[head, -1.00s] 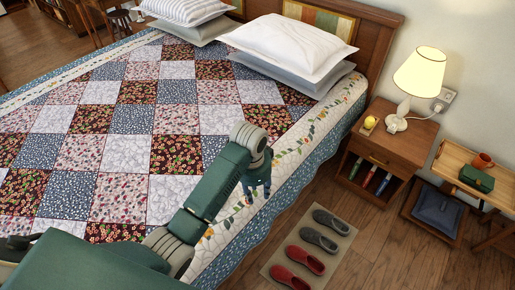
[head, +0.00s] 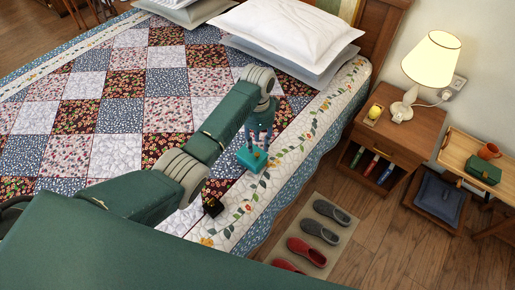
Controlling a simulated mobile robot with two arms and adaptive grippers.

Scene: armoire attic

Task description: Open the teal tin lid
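The teal tin (head: 250,160) is a small box on the floral border of the quilt, near the bed's right-hand edge. Its lid looks closed. My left gripper (head: 260,141) points down over the tin's far side, with its fingers apart and the tips close to the top. I cannot tell whether they touch it. My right gripper is not in view.
Pillows (head: 285,38) lie at the head. A nightstand (head: 400,137) with a lit lamp (head: 432,59) and a tray table (head: 460,155) with a green box (head: 484,172) stand right. Slippers (head: 325,222) lie on a floor mat.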

